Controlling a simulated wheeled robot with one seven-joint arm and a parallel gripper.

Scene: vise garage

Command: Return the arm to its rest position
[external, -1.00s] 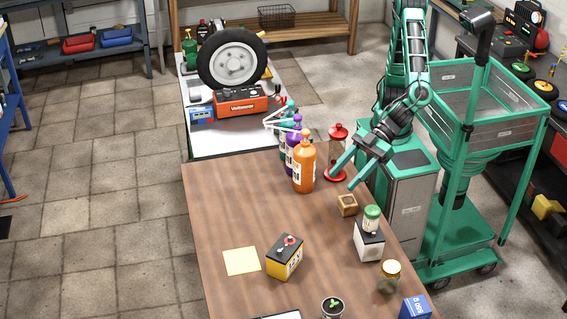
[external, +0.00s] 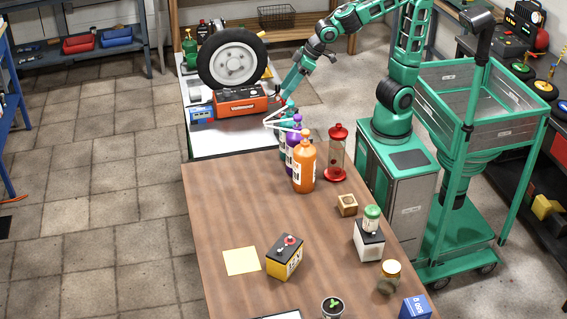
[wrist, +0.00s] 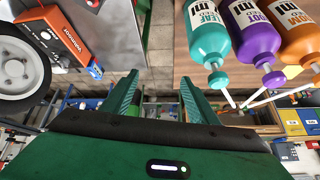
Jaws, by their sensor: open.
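My gripper (external: 286,92) hangs from the raised arm, above the gap between the red-orange charger box (external: 240,104) and the pump bottles. In the wrist view my gripper (wrist: 160,95) shows two green fingers spread apart with nothing between them. My arm reaches left from its base, with the forearm high over the far end of the wooden table. In the wrist view the charger box (wrist: 65,42) is at upper left, and teal (wrist: 207,38), purple (wrist: 256,42) and orange (wrist: 300,35) bottles are at upper right.
A tyre (external: 232,58) stands behind the charger box. A red-capped clear canister (external: 336,155) stands right of the orange bottle (external: 304,165). A small wooden block (external: 347,204), a yellow-black battery (external: 285,257) and jars are nearer on the table (external: 225,205). The grey floor at left is clear.

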